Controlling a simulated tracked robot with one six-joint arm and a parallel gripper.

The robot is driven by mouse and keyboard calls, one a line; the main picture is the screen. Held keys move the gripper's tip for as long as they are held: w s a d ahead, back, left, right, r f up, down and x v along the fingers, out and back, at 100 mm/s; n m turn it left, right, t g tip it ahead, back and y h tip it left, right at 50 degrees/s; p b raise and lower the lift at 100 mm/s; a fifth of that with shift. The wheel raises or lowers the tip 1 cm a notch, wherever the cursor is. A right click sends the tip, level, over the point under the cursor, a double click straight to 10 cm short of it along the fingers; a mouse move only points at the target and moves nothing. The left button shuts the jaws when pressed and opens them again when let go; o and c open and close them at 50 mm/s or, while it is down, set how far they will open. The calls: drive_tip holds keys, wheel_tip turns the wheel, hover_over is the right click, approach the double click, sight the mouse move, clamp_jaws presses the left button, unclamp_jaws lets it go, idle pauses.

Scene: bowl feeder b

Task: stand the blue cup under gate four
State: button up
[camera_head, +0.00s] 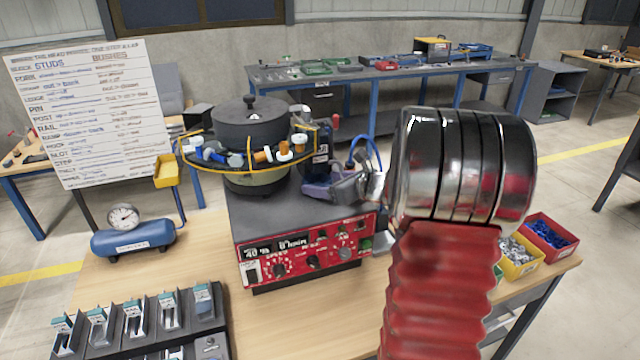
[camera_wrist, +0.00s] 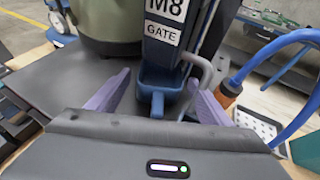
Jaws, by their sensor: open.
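My gripper (camera_head: 322,188) is at the right rear of the black feeder base, beside the bowl. In the wrist view its two purple fingers (camera_wrist: 160,84) are apart. Between them is a dark blue cup-like part (camera_wrist: 160,94), directly below an upright with a white label reading "M8 GATE" (camera_wrist: 163,33). I cannot tell if the blue part is the cup or part of the gate, nor whether the fingers touch it. In the head view the dark upright (camera_head: 321,142) is partly hidden behind my gripper. Gate four cannot be identified by number.
The bowl feeder (camera_head: 250,125) carries blue, white and orange pieces on its rim. A red control panel (camera_head: 305,258) faces front. A blue hose (camera_wrist: 290,75) loops at the right. A black rack (camera_head: 140,325), a blue tank (camera_head: 133,240) and parts bins (camera_head: 518,257) stand around it.

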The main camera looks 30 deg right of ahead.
drive_tip(key=v, duration=0.9)
drive_tip(key=shift+s, duration=0.3)
drive_tip(key=s+a+n+g+y, duration=0.25)
drive_tip(key=a+n, duration=0.55)
drive_tip(key=a, duration=0.4)
drive_tip(key=s+a+n+g+y, duration=0.1)
drive_tip(key=s+a+n+g, duration=0.25)
drive_tip(key=a+n, duration=0.7)
drive_tip(key=s+a+n+h, duration=0.2)
drive_tip(key=s+a+n, duration=0.2)
drive_tip(key=s+n, duration=0.3)
drive_tip(key=s+a+n+g+h, duration=0.1)
drive_tip(key=s+a+n+h, duration=0.2)
drive_tip(key=s+a+n, duration=0.2)
drive_tip(key=shift+s+r+n+g, duration=0.2)
drive_tip(key=shift+s+n+g, duration=0.1)
drive_tip(key=shift+s+n, duration=1.5)
drive_tip(key=shift+w+a, duration=0.1)
drive_tip(key=shift+a, duration=0.05)
